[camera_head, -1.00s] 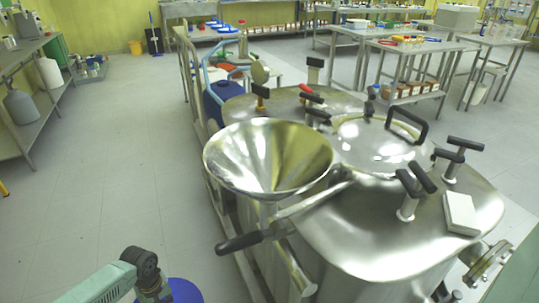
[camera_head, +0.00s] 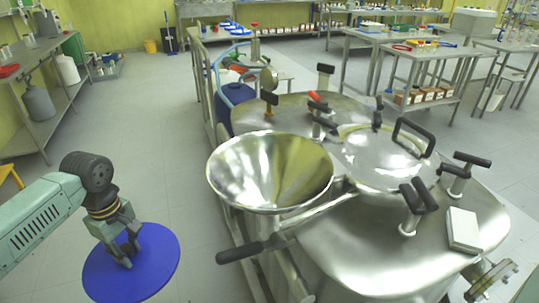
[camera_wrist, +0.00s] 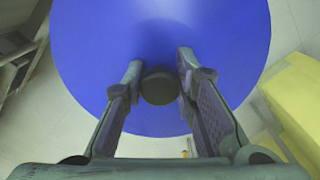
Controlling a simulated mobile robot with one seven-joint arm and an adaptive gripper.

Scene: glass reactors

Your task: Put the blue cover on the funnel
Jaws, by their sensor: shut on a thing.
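The blue cover (camera_head: 152,268) is a flat round disc at the lower left of the head view. My gripper (camera_head: 127,258) is above its middle and shut on its knob. In the wrist view the cover (camera_wrist: 225,40) fills most of the picture, and its dark round knob (camera_wrist: 160,86) sits between the two fingers of my gripper (camera_wrist: 159,85). The funnel (camera_head: 268,170) is a wide, open metal cone at the centre of the head view, to the right of and above the cover in the picture. Its mouth is uncovered.
A metal reactor (camera_head: 360,235) with a domed lid (camera_head: 382,160) and black-handled clamps stands right of the funnel. A black-handled bar (camera_head: 240,252) juts out below the funnel. A white box (camera_head: 463,230) lies on the reactor. Floor at left is clear up to the shelf (camera_head: 45,125).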

